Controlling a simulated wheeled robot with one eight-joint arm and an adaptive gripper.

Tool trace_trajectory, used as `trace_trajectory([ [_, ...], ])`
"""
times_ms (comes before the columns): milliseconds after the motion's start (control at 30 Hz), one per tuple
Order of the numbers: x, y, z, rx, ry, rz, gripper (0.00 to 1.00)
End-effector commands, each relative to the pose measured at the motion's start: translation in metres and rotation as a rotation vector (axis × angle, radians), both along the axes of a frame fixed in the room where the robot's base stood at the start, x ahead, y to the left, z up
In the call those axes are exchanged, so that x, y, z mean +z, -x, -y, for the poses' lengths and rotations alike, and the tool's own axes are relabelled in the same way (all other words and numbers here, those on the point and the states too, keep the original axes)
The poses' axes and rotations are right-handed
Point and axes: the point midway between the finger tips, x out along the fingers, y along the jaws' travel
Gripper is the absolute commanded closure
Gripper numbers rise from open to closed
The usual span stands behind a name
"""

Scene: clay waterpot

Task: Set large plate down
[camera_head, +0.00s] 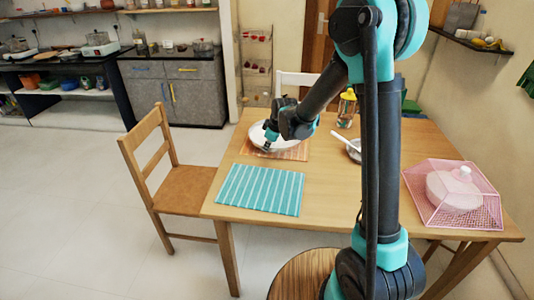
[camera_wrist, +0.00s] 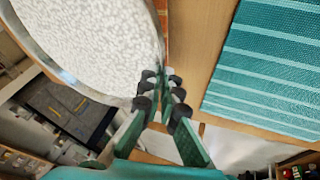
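The large plate (camera_head: 262,139) is white and round, over the orange placemat (camera_head: 296,152) on the wooden table. I cannot tell whether it touches the mat or is slightly above it. It fills the upper left of the wrist view (camera_wrist: 85,40), with its shiny rim reaching the fingertips. My gripper (camera_head: 268,143) is at the plate's near rim. In the wrist view, its fingers (camera_wrist: 162,78) are almost together, with the rim between the tips. The exact contact is partly hidden by the finger pads.
A teal striped placemat (camera_head: 260,189) lies bare in front of the plate. A pink mesh cover (camera_head: 458,195) is at the table's right end. A wooden chair (camera_head: 170,180) stands left.

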Motion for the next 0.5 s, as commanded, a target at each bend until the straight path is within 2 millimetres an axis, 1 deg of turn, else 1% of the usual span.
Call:
trace_trajectory([
  [100,-0.017,-0.001,0.0,0.0,0.0,0.0,1.0],
  [200,-0.028,0.0,0.0,0.0,0.0,0.001,1.0],
  [300,-0.033,-0.001,0.0,0.0,0.0,0.001,1.0],
  [500,-0.033,0.0,0.0,0.0,0.0,0.001,1.0],
])
